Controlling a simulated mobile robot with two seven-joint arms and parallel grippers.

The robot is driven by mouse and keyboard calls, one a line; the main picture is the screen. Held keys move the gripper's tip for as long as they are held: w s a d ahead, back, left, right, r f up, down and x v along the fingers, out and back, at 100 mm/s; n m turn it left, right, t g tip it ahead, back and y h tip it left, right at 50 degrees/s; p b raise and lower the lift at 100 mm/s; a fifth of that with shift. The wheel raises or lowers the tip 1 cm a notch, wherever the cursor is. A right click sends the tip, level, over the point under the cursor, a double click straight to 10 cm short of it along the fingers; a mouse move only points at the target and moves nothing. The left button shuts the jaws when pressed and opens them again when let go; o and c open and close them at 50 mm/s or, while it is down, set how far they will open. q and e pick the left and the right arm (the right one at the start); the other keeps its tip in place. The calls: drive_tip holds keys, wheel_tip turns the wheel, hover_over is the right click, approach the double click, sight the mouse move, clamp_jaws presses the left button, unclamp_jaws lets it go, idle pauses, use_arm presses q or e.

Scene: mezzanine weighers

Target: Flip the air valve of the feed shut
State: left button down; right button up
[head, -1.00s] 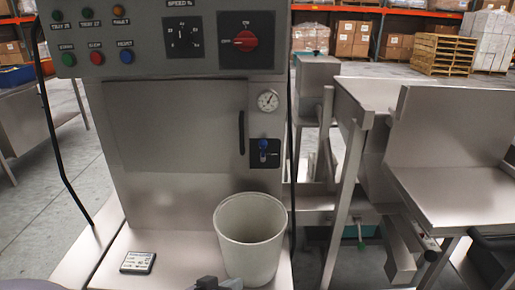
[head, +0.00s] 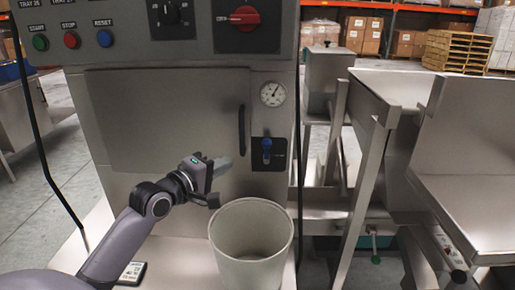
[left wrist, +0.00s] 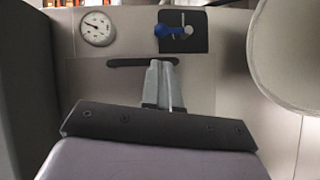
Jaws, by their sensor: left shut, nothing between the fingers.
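The air valve (head: 267,150) has a blue handle on a dark plate, set on the cabinet's right side below a round gauge. In the head view its handle stands upright. It also shows in the left wrist view (left wrist: 174,31), beyond my fingertips. My left gripper (head: 224,163) is in front of the cabinet door, left of the valve and apart from it. Its fingers (left wrist: 160,66) are together with nothing between them. My right gripper does not show.
A pale bin (head: 251,233) stands on the ledge just below and right of my left gripper. The gauge (head: 272,94) and the black door handle (head: 241,130) are near the valve. A red rotary switch (head: 243,17) sits above. A small display (head: 131,272) is partly hidden behind my left arm.

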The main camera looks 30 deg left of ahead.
use_arm(q)
drive_tip(key=shift+w, duration=0.15)
approach(264, 144)
drive_tip(key=w, duration=0.5)
drive_tip(key=shift+w+f+b, duration=0.2)
drive_tip(key=shift+f+b, duration=0.15)
drive_tip(key=shift+b, duration=0.05)
drive_tip(key=shift+w+f, duration=0.1)
drive_tip(key=shift+w, duration=0.6)
drive_tip(key=shift+d, duration=0.1)
